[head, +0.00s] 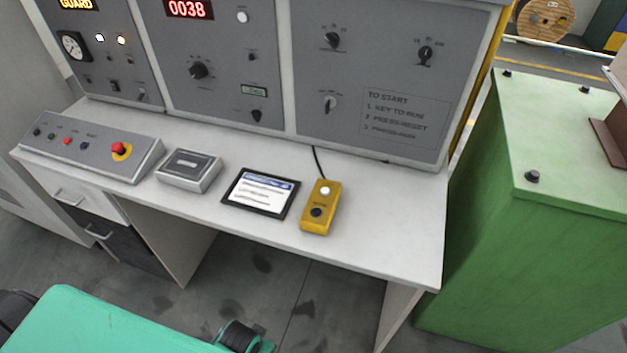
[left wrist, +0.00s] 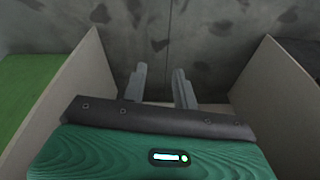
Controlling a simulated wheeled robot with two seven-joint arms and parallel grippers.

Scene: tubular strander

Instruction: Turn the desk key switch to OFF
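The control desk (head: 385,215) stands in front of me with upright panels behind its top. At its left end is a sloped switch box (head: 140,163) with several small round controls and a red mushroom button (head: 119,149) on a yellow ring. I cannot tell which small control is the key switch. My right gripper is not in view.
A small grey box (head: 189,171), a tablet (head: 261,193) and a yellow pendant (head: 320,207) with a cable lie on the desk. A green cabinet (head: 540,210) stands to the right. The desk's front right is clear, and side panels (left wrist: 280,105) flank open leg room.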

